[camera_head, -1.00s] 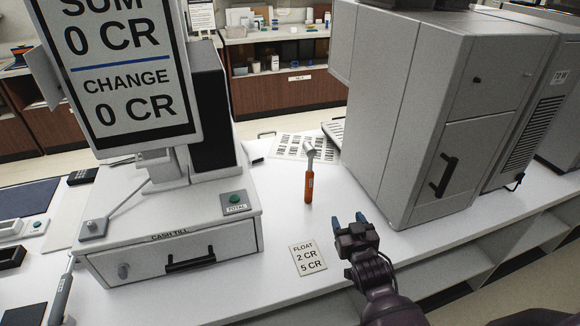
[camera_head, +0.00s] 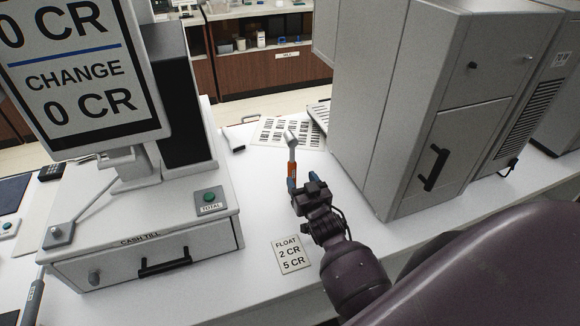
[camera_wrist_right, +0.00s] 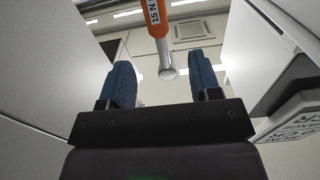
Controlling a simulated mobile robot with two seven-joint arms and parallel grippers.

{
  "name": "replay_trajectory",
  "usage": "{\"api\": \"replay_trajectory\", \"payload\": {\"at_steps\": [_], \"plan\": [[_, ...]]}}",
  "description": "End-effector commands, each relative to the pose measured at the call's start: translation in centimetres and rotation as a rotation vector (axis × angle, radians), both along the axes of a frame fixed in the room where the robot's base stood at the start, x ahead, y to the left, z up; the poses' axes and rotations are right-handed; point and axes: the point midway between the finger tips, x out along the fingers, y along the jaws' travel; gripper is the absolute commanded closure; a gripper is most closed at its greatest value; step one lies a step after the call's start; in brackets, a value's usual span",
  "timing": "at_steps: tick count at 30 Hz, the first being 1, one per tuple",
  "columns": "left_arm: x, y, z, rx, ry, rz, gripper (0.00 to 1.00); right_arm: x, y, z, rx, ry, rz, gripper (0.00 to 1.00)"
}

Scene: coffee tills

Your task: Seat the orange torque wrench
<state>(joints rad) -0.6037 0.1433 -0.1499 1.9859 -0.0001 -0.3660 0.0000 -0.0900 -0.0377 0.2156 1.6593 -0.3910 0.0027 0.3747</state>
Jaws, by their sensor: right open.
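The orange torque wrench (camera_head: 292,168) is on the white counter between the cash till and the grey machine, silver head toward the back. I cannot tell whether it stands or lies. My right gripper (camera_head: 302,184) is at the wrench's orange handle and hides its lower end. In the right wrist view the jaws (camera_wrist_right: 163,78) are open, with a blue pad on each side. My left gripper is not in view.
The cash till (camera_head: 150,232) stands to the left, the tall grey machine (camera_head: 400,110) close on the right. A "FLOAT" card (camera_head: 290,256) lies near the front edge. A printed sheet (camera_head: 285,132) lies behind the wrench. A grey-handled tool (camera_head: 34,298) shows at lower left.

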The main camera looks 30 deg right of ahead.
Motion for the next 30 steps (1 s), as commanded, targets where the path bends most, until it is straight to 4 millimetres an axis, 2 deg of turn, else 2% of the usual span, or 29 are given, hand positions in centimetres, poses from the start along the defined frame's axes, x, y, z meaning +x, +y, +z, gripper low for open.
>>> {"api": "replay_trajectory", "payload": {"at_steps": [3, 13, 22, 30], "plan": [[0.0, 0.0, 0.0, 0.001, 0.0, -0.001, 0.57, 1.7, -0.4, 0.1, -0.001, -0.001, 0.001, 0.43], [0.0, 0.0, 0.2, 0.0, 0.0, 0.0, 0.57, 3.7, -0.9, 0.3, -0.002, 0.0, 0.0, 0.43], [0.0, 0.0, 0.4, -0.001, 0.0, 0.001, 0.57, 7.2, -1.8, 0.6, -0.001, 0.0, 0.0, 0.43], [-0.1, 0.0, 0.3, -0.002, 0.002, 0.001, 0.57, 8.0, -2.0, 0.6, -0.001, 0.001, 0.0, 0.43]]}}
